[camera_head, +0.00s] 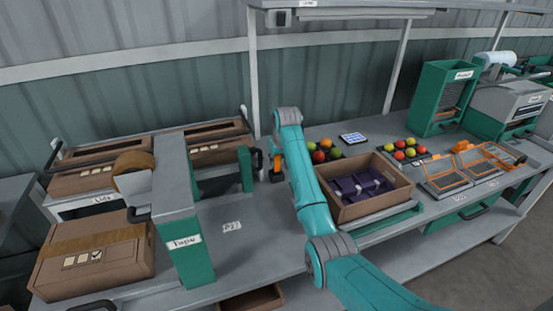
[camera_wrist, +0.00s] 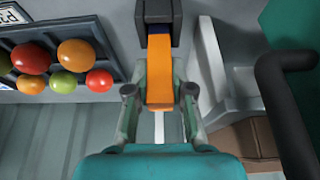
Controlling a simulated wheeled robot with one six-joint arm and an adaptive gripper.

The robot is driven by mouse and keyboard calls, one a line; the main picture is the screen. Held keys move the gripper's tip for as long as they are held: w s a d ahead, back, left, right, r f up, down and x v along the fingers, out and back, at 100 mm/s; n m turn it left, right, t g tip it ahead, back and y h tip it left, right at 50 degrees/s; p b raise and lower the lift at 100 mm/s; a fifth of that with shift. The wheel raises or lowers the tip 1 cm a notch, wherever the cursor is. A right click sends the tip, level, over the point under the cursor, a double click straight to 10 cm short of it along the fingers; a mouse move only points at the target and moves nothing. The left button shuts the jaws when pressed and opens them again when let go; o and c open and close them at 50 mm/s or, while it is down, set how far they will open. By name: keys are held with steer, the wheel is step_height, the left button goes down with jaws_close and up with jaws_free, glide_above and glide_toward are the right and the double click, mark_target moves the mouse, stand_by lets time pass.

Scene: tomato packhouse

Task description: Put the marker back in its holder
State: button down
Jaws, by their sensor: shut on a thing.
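The orange marker (camera_wrist: 160,75) is between the two fingers of my gripper (camera_wrist: 160,92) in the wrist view, and the gripper is shut on it. The marker's far end, with a dark blue band, meets a dark grey holder (camera_wrist: 160,13) at the top of the picture. I cannot tell how deep the end sits in it. In the head view the marker (camera_head: 277,162) is a small orange patch at the back of the bench, left of my arm. My gripper is mostly hidden behind my arm there.
A dark tray (camera_wrist: 50,92) of tomatoes lies left of my gripper in the wrist view. A black curved handle (camera_wrist: 285,110) is close on the right. In the head view a cardboard box (camera_head: 370,208) with purple packs stands right of my arm.

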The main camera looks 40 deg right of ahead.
steer(key=shift+f, duration=0.85)
steer(key=c, duration=0.9)
jaws_free()
steer(key=shift+c, duration=0.2)
steer(key=c, duration=0.3)
steer(key=shift+r, duration=3.5)
